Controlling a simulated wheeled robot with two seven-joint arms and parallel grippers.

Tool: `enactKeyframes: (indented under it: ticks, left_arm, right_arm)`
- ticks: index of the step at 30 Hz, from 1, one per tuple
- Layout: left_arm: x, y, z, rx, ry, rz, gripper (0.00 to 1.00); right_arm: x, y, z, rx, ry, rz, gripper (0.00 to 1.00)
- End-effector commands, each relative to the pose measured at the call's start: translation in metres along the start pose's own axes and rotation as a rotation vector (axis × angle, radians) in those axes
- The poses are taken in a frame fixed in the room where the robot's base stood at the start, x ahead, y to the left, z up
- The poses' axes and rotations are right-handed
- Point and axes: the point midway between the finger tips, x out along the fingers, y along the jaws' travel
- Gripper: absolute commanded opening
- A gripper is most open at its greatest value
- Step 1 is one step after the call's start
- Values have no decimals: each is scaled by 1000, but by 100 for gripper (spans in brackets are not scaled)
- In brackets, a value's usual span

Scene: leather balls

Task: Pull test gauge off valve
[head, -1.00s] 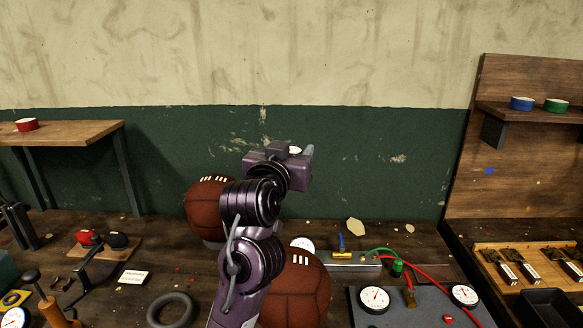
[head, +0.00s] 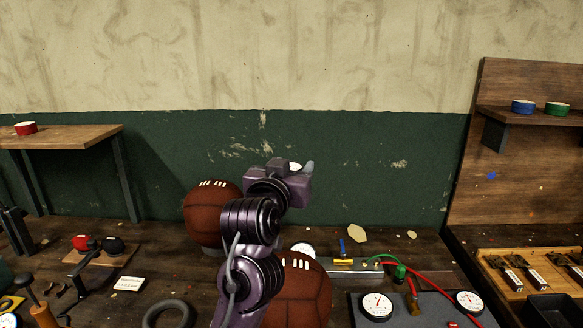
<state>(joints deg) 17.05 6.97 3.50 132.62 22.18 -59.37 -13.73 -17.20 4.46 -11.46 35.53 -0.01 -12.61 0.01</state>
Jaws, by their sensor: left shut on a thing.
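My left gripper (head: 302,168) is raised in front of the green wall, above and behind the balls in the picture. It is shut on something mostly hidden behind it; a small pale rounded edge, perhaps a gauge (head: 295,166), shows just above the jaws. One brown leather ball (head: 212,212) with white laces sits at the back left of my arm. A second ball (head: 305,290) sits nearer, partly covered by my arm. No valve can be made out on either ball. My right gripper is not in view.
A white dial (head: 302,248) stands behind the nearer ball, beside a metal block with a blue lever (head: 342,247). Green and red hoses run to a grey panel with two dials (head: 377,305) (head: 469,301). A black ring (head: 168,314) lies front left.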

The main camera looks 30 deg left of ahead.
Motion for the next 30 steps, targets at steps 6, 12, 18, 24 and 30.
enactKeyframes:
  ticks: [6, 12, 18, 24, 30]
  left_arm:
    - [0, 0, 9, 0, 1, 0, 26]
    - [0, 0, 16, 0, 1, 0, 26]
    - [0, 0, 23, 0, 1, 0, 26]
    - [0, 0, 30, 0, 0, 0, 26]
    - [0, 0, 37, -1, 0, 0, 26]
  right_arm:
    - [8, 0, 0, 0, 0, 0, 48]
    - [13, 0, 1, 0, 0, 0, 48]
    - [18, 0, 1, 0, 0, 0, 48]
    - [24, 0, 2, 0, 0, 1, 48]
    - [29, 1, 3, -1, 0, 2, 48]
